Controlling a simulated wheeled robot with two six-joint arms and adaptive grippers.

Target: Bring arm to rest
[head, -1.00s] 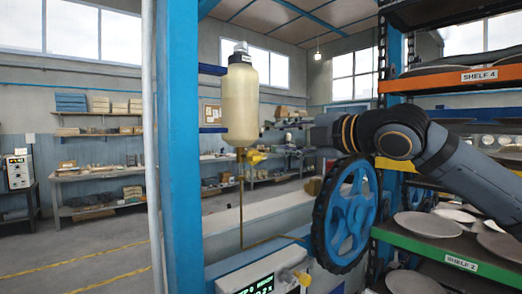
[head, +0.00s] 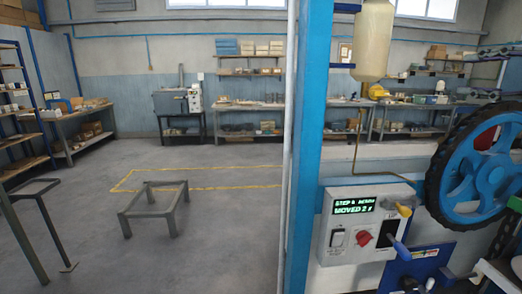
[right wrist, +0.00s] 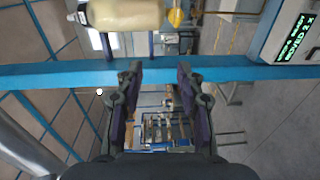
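My right gripper (head: 484,74) is at the upper right edge of the head view, above the blue wheel, with part of its arm cut off by the frame. In the right wrist view its two fingers (right wrist: 157,75) are apart, with nothing between them. They point toward the blue post, which crosses behind them. My left gripper and arm are not in view.
The blue post (head: 308,150) stands mid-view. Right of it are a cream bottle (head: 374,40), a control box (head: 340,235) with a lit display, and a blue wheel (head: 448,178) with a black rim. A low metal frame (head: 150,207) stands on open floor at left.

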